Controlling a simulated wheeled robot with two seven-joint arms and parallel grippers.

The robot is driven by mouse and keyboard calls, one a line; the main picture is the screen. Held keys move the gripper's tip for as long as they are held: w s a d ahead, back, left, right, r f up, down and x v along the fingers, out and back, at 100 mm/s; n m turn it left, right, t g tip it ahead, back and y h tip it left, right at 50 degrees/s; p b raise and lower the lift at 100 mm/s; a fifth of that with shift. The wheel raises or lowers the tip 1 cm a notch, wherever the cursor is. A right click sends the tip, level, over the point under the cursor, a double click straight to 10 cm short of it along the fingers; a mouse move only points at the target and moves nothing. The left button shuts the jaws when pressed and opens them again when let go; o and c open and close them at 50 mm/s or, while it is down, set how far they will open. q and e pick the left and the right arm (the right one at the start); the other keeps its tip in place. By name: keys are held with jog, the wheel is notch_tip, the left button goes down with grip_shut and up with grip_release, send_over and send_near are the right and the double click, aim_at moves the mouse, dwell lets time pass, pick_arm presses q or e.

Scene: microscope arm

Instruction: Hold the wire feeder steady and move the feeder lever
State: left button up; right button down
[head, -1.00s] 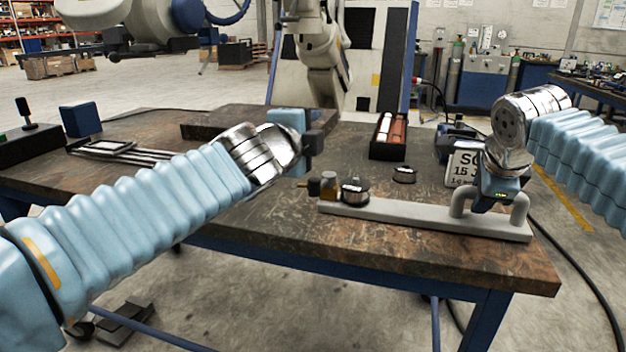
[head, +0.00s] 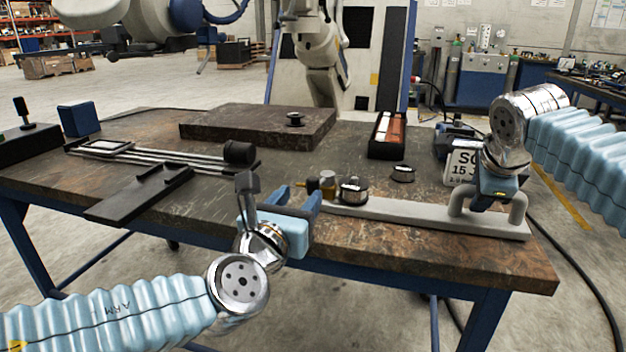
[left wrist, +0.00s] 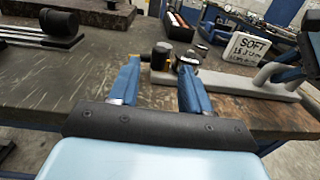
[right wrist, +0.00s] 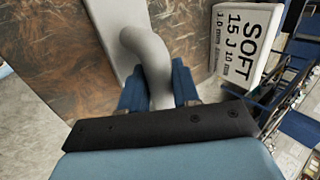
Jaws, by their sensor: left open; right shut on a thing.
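The wire feeder appears as a long grey bar (head: 420,213) along the table's front edge, with a grey arched handle (head: 519,207) at its right end. A brass cylinder (head: 328,181) and a round black-and-silver part (head: 353,192) sit at its left end. I cannot tell which part is the lever. My right gripper (head: 492,201) is shut on the handle; the right wrist view shows the handle (right wrist: 146,45) between its fingers. My left gripper (head: 302,192) is open and empty, just left of the feeder's left end. In the left wrist view, its fingers (left wrist: 158,75) point at a dark cylinder (left wrist: 162,54).
A white sign (head: 463,164) stands behind the handle. A black box with bars (head: 386,136) and a small black disc (head: 402,174) lie behind the feeder. A dark slab (head: 250,128), metal rods and a black plate (head: 140,193) lie on the left.

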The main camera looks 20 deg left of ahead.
aim_at(311, 183)
pick_arm(q)
jog(key=w, duration=0.8)
jog(key=shift+d, duration=0.15)
grip_shut()
